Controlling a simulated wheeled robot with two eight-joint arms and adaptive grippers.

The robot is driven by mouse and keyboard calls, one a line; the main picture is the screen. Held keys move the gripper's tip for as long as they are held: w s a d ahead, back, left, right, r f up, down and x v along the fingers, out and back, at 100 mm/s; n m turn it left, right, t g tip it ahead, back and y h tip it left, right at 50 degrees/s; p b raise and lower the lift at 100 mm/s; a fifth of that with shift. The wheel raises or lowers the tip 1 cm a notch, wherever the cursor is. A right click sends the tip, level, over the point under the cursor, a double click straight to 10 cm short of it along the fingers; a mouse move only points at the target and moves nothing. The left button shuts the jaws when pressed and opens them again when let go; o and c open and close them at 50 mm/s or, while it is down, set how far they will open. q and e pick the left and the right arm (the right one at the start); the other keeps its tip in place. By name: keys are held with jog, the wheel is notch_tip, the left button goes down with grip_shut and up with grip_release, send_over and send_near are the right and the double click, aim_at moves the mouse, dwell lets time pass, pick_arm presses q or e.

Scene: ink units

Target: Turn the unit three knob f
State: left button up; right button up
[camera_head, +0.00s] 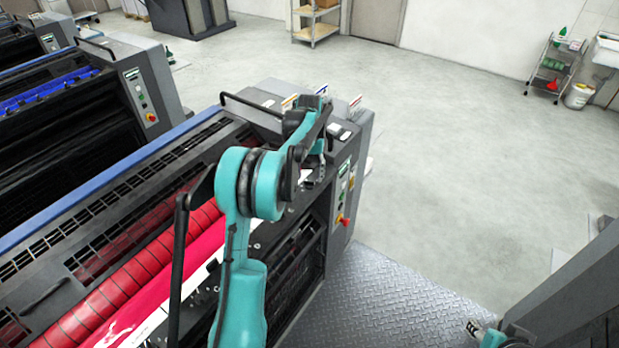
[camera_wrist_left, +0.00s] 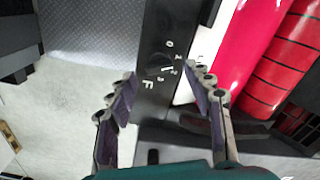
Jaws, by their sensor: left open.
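The dark knob f (camera_wrist_left: 158,65) shows in the left wrist view on a black panel strip, with a white letter F and a small numbered scale beside it. My left gripper (camera_wrist_left: 163,84) is open, its fingertips apart on either side of the strip and nothing between them. In the head view my left arm reaches over the end of the press, and my left gripper (camera_head: 314,172) is partly hidden by the arm there. The knob cannot be made out in that view. Part of my right gripper (camera_head: 476,328) shows at the bottom right, too little to tell its state.
The press's red roller (camera_head: 150,238) and magenta sheet (camera_head: 205,255) lie left of my left gripper. The end panel has a red switch (camera_head: 343,221). A black bar (camera_head: 182,240) rises beside my arm. The tread-plate floor (camera_head: 400,295) is clear.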

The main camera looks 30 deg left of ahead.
aim_at(310, 181)
pick_arm(q)
notch_tip(310, 181, up, 10)
jog(key=shift+f, duration=0.15)
dwell(0.3)
jog(key=s+d+r+m+t+b, duration=0.2)
jog(key=s+d+r+t+b, duration=0.15)
jog(key=s+d, duration=0.85)
jog(key=s+d+f+m+t+b, duration=0.1)
jog(key=s+d+f+t, duration=0.1)
jog(key=s+d+f, duration=0.2)
jog(key=s+d+f+m+t+b, duration=0.1)
jog(key=s+d+f+b, duration=0.1)
jog(key=s+d+f, duration=0.3)
jog(key=s+f, duration=0.3)
jog(key=s, duration=0.4)
jog(key=shift+s+f+t, duration=0.25)
jog(key=shift+s+t, duration=0.05)
jog(key=shift+t, duration=0.05)
